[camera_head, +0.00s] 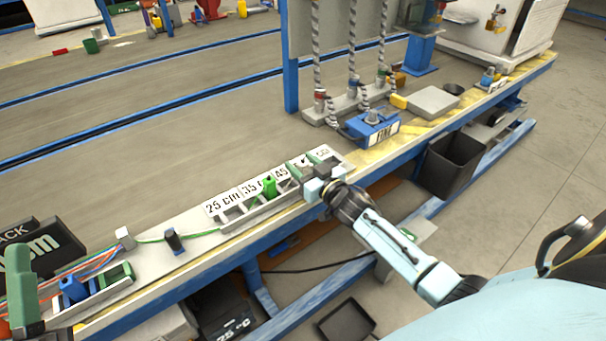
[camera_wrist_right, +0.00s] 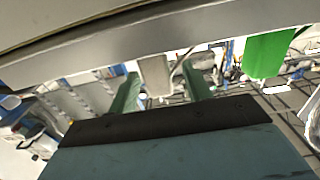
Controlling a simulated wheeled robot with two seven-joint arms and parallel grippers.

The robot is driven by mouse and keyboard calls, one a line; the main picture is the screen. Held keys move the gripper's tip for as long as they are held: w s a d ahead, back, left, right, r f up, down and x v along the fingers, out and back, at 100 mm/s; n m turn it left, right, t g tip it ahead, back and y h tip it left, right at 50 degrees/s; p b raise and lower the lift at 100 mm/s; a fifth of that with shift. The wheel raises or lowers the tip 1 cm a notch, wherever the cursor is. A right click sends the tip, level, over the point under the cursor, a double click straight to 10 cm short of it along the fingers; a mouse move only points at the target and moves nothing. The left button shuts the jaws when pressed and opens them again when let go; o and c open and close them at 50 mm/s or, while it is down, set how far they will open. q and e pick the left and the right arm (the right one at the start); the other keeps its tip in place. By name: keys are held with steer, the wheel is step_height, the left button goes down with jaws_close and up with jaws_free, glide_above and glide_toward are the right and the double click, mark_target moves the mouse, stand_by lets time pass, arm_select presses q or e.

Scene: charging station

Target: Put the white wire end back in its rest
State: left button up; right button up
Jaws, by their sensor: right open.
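The slotted grey rack (camera_head: 232,222) with length labels stands on the bench, its far right end at my right gripper (camera_head: 312,164). A white piece (camera_wrist_right: 155,75), which looks like the white wire end, stands between the two green fingers of my right gripper (camera_wrist_right: 160,92) in the right wrist view. The fingers are apart, with gaps visible beside the white piece. It is by the rack's grey edge (camera_wrist_right: 150,42); how deep it sits is hidden. In the head view the gripper mostly hides it. I do not make out my left gripper.
A bright green wire end (camera_head: 269,186) stands in the rack, and also shows in the right wrist view (camera_wrist_right: 268,55). A white block (camera_head: 124,238) and a dark post (camera_head: 173,241) stand left of it. A blue block (camera_head: 374,126) marked FINE lies to the right. A black bin (camera_head: 450,165) is beside the bench.

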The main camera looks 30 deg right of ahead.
steer(key=c, duration=1.1)
steer(key=shift+o, duration=0.2)
steer(key=shift+r, duration=0.15)
